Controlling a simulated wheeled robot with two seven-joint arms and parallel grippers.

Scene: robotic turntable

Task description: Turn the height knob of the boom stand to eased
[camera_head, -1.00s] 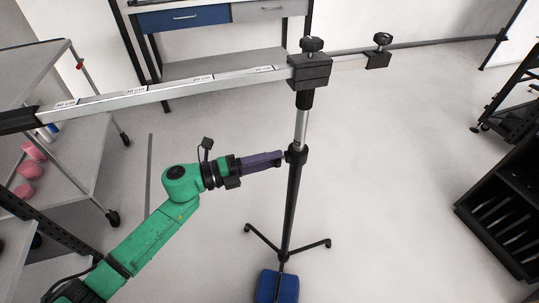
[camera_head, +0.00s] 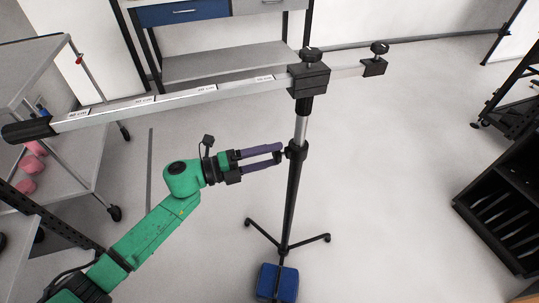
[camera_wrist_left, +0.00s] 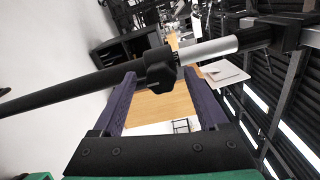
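The boom stand has a dark upright pole (camera_head: 291,200) with a silver upper section (camera_head: 300,130). Its silver boom (camera_head: 180,99) crosses the top through a black clamp block (camera_head: 308,78). The black height knob (camera_head: 278,157) sticks out leftward from the pole's collar (camera_head: 295,150). The knob also shows in the left wrist view (camera_wrist_left: 160,72). My left gripper (camera_head: 279,155) is open, its purple fingers spread on either side of the knob near their tips. In the wrist view, gaps show between knob and fingers. My right gripper is not in view.
A workbench (camera_head: 235,66) with a blue drawer stands behind the boom. A grey shelf cart (camera_head: 75,165) with pink items is at left. A black rack (camera_head: 505,215) stands at right. A blue weight (camera_head: 278,283) lies at the stand's foot. The floor around is clear.

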